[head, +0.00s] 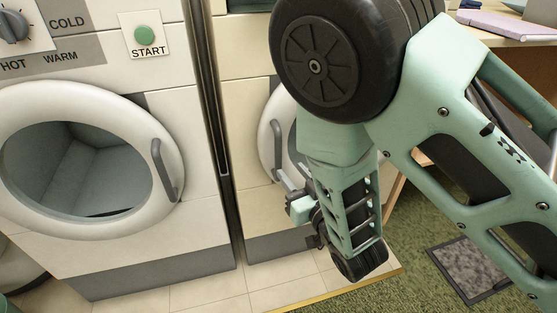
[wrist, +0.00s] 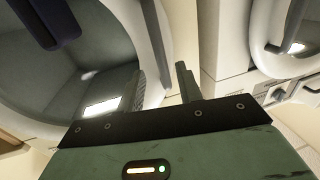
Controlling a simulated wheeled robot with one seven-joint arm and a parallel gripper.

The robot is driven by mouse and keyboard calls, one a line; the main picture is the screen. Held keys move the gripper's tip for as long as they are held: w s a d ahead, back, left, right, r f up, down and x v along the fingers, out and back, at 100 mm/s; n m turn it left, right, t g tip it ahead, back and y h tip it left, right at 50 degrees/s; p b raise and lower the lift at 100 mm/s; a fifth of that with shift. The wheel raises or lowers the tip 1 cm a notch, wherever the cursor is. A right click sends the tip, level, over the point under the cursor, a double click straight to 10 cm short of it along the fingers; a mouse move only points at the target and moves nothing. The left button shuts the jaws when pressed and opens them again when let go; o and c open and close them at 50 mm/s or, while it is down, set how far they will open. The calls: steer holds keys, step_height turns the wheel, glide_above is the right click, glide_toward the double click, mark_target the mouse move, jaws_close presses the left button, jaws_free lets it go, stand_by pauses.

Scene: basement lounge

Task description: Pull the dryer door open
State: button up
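The dryer appears to be the cream machine at the centre of the head view, largely hidden behind my arm. Its round white door (head: 267,125) looks shut, with a grey upright handle (head: 277,146) on its left side. My gripper (head: 283,182) is at the lower end of that handle. In the wrist view the door's pale rim (wrist: 125,12) and dark glass fill the left. My gripper (wrist: 161,75) shows two separated fingers, with the rim's right edge and a grey strip, likely the handle, in line with the gap. I cannot tell whether they touch it.
A washer with a round white door (head: 157,112) and a START button (head: 145,36) stands at the left, close beside the dryer. A wooden desk (head: 510,30) is at the upper right. Tiled floor (head: 215,285) lies in front, then green carpet (head: 410,285) with a grey mat (head: 468,268).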

mark_target(280, 158)
steer(key=x, duration=0.7)
steer(key=shift+w+a+b, duration=0.2)
steer(key=shift+w+b, duration=0.15)
jaws_close()
